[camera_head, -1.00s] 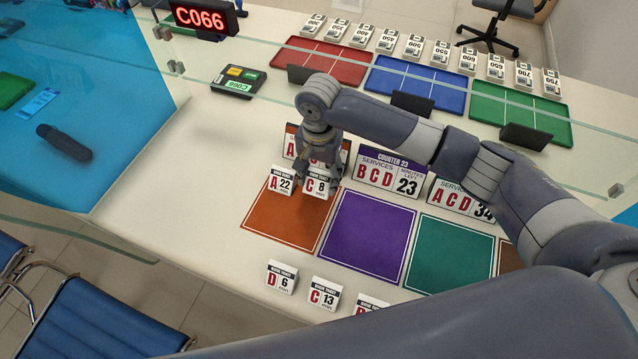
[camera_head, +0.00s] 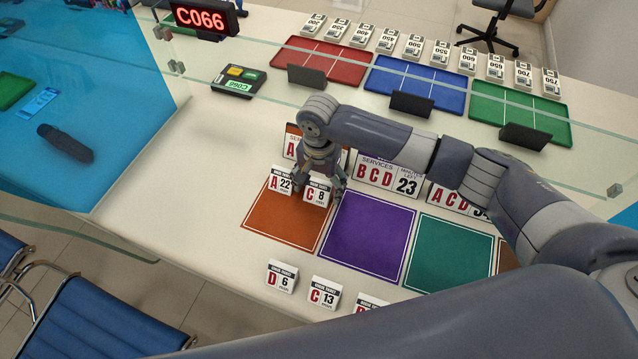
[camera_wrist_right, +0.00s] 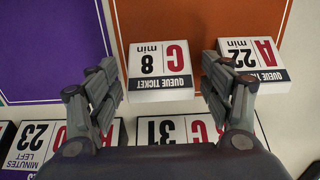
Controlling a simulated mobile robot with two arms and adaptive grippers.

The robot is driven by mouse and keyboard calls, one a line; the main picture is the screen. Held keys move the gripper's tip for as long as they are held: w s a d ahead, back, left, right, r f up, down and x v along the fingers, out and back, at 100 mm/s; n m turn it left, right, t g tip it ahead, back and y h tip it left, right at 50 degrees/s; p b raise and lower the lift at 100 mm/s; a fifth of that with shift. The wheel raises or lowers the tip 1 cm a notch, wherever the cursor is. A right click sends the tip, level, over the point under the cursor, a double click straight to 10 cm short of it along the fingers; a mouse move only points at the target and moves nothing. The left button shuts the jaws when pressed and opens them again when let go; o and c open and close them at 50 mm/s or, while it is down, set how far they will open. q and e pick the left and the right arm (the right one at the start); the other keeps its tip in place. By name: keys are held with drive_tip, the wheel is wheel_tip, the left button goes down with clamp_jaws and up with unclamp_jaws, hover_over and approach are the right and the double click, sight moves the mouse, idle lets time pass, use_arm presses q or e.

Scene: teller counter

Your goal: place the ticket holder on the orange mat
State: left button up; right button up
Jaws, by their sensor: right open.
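The orange mat (camera_head: 281,224) lies on the counter at the left end of a row of mats. A white ticket holder marked C 8 (camera_head: 317,194) stands upright at its far edge; it also shows in the right wrist view (camera_wrist_right: 161,68). A second holder, marked A 22 (camera_head: 281,181), stands to its left, also at the far edge, and also shows in the right wrist view (camera_wrist_right: 254,62). My right gripper (camera_head: 321,188) is open, its fingers on either side of the C 8 holder. They also show in the right wrist view (camera_wrist_right: 158,85). My left gripper is not in view.
Purple (camera_head: 367,237) and teal (camera_head: 455,255) mats lie bare to the right. Counter signs (camera_head: 390,178) stand close behind the mats, beside my right gripper. Holders D 6 (camera_head: 282,276), C 13 (camera_head: 325,293) and a partly hidden one stand in front. The counter at left is clear.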

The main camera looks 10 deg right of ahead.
sight(319, 186)
drive_tip(key=shift+r, duration=0.15)
wheel_tip(319, 186, up, 12)
drive_tip(key=b, duration=0.1)
idle(0.4)
idle(0.4)
